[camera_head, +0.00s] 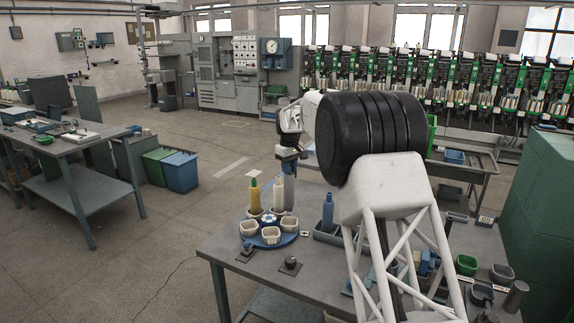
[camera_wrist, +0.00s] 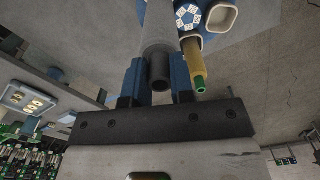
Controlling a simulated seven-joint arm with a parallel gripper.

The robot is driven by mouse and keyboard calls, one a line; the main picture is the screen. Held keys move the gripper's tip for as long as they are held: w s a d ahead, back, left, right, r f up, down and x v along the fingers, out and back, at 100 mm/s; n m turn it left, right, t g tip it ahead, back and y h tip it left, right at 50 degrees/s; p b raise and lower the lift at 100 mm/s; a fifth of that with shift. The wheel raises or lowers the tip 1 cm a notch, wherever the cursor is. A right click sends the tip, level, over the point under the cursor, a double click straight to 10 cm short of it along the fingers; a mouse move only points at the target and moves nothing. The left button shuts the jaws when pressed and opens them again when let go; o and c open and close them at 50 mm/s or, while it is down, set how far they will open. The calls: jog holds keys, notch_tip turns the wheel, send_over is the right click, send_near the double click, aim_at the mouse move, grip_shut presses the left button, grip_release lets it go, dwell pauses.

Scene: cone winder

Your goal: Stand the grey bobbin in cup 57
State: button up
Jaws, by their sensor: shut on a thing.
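My gripper (camera_wrist: 158,74) is shut on the grey bobbin (camera_wrist: 158,48), its blue fingers on either side of the tube. In the head view the grey bobbin (camera_head: 289,191) hangs roughly upright below my gripper (camera_head: 288,164), at the back right of the blue carousel (camera_head: 270,243). Its lower end is hidden behind the cream bobbin (camera_head: 279,196), so I cannot tell whether it touches anything. I cannot read which is cup 57.
A yellow bobbin (camera_head: 254,198) and the cream one stand in rear cups. A blue bobbin (camera_head: 327,213) stands in a grey tray right of the carousel. Small fixtures (camera_head: 290,265) sit at the table's front edge. My arm covers the table's middle right.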

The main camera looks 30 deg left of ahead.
aim_at(289, 188)
jog(key=shift+f, duration=0.15)
jog(key=shift+f, duration=2)
dwell(0.8)
jog(key=shift+f, duration=2.45)
dwell(0.8)
jog(key=o, duration=0.9)
